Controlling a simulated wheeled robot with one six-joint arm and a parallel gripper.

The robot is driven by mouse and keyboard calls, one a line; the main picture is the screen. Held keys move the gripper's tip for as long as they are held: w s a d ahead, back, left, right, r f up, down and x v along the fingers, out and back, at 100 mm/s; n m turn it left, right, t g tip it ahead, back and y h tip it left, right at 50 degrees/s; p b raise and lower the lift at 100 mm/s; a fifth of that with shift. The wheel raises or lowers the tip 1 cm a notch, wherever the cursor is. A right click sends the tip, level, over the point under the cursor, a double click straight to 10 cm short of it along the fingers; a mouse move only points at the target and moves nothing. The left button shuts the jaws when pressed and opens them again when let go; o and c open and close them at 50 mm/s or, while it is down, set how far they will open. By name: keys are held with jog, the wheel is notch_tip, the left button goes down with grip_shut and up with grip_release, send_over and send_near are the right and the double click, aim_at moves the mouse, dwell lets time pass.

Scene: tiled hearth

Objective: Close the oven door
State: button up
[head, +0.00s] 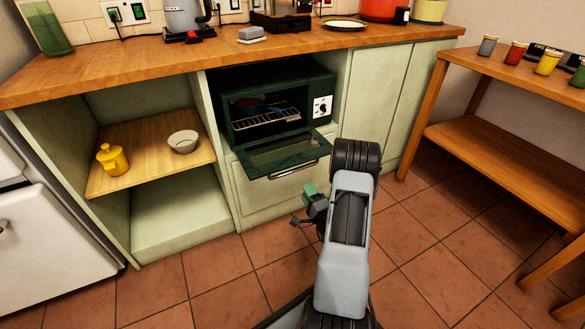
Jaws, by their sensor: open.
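A dark green oven (278,98) sits in an open bay under the counter. Its door (284,155) is open, folded down and sticking out toward me, with a metal handle bar along its front edge. A wire rack with something dark on it shows inside the oven. My gripper (299,221) is open and empty, small in the picture, in front of the cabinet. In the picture it is below and to the right of the door and looks apart from it. My arm hides part of the floor and the cabinet front.
An open shelf (140,160) left of the oven holds a yellow pot (112,159) and a pale bowl (183,142). A wooden side table (510,75) with several small jars stands at the right. The tiled floor (215,270) before the cabinets is clear.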

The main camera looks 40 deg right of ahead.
jog(key=b, duration=0.3)
send_near(285, 154)
jog(key=w+d+f, duration=0.2)
jog(key=w+f, duration=0.1)
jog(key=w, duration=0.4)
jog(key=shift+d, duration=0.3)
jog(key=shift+c, duration=0.2)
grip_shut()
